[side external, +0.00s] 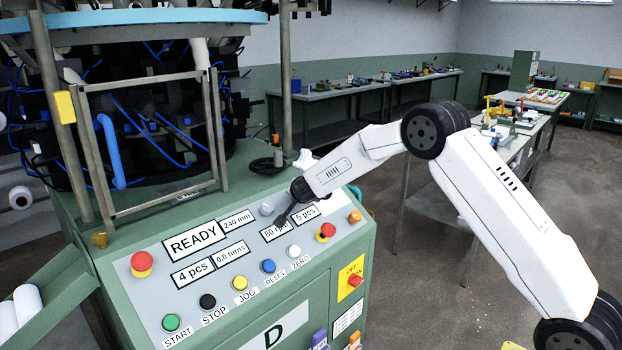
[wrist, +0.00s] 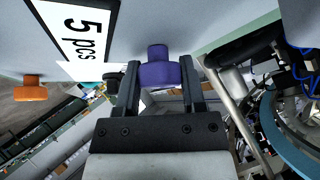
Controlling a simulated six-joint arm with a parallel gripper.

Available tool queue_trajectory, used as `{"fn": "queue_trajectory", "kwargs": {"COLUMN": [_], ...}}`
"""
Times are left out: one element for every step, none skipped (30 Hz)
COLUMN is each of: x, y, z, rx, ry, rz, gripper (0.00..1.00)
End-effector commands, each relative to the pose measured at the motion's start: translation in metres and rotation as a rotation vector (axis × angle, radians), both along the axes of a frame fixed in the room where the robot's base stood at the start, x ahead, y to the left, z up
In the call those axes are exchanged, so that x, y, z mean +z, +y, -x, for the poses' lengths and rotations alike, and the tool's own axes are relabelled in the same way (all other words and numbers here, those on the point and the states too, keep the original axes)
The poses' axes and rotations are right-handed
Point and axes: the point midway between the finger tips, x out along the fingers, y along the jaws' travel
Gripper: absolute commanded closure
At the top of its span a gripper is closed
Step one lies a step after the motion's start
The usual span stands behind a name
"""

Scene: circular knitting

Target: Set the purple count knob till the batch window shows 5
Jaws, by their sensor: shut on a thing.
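The purple knob (wrist: 160,73) sits between the two fingers of my gripper (wrist: 160,66) in the wrist view, and the fingers are shut on it. In the side view my gripper (side external: 284,214) reaches down to the sloped control panel, and the knob is hidden there. A window beside the knob reads "5 pcs" (side external: 306,217); it also shows, turned sideways, in the wrist view (wrist: 78,36).
A red button (side external: 326,231) on yellow and an orange knob (side external: 355,216) are close to my gripper. Several push buttons line the front edge. The machine frame (side external: 150,150) stands behind.

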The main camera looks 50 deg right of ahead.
Motion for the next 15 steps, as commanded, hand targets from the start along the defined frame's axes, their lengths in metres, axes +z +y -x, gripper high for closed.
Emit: {"fn": "queue_trajectory", "kwargs": {"x": [0.0004, 0.0004, 0.0003, 0.0002, 0.0001, 0.0000, 0.0000, 0.0000, 0.0000, 0.0000, -0.0001, 0.0000, 0.0000, 0.0000, 0.0000], "y": [0.0002, 0.0001, 0.0001, 0.0001, 0.0001, 0.0001, 0.0001, 0.0001, 0.0000, 0.0000, 0.0000, 0.0000, -0.0002, -0.0002, -0.0002], "z": [-0.0004, -0.0004, -0.0003, -0.0002, -0.0001, -0.0001, -0.0001, -0.0001, 0.0000, 0.0000, -0.0001, 0.0000, 0.0000, 0.0000, 0.0000], "rx": [-0.010, -0.016, -0.023, -0.027, -0.031, -0.035, -0.037, -0.040, -0.043, -0.044, -0.046, -0.047, -0.047, -0.047, -0.048], "ry": [-0.002, -0.002, -0.001, -0.001, 0.000, 0.000, 0.000, 0.000, 0.000, 0.000, 0.000, -0.001, 0.000, 0.000, -0.001], "rz": [-0.006, -0.010, -0.015, -0.018, -0.021, -0.023, -0.025, -0.027, -0.029, -0.030, -0.031, -0.032, -0.032, -0.032, -0.032], "gripper": [1.00, 1.00, 1.00, 1.00, 1.00, 1.00, 1.00, 1.00, 1.00, 1.00, 1.00, 1.00, 1.00, 1.00, 1.00]}}
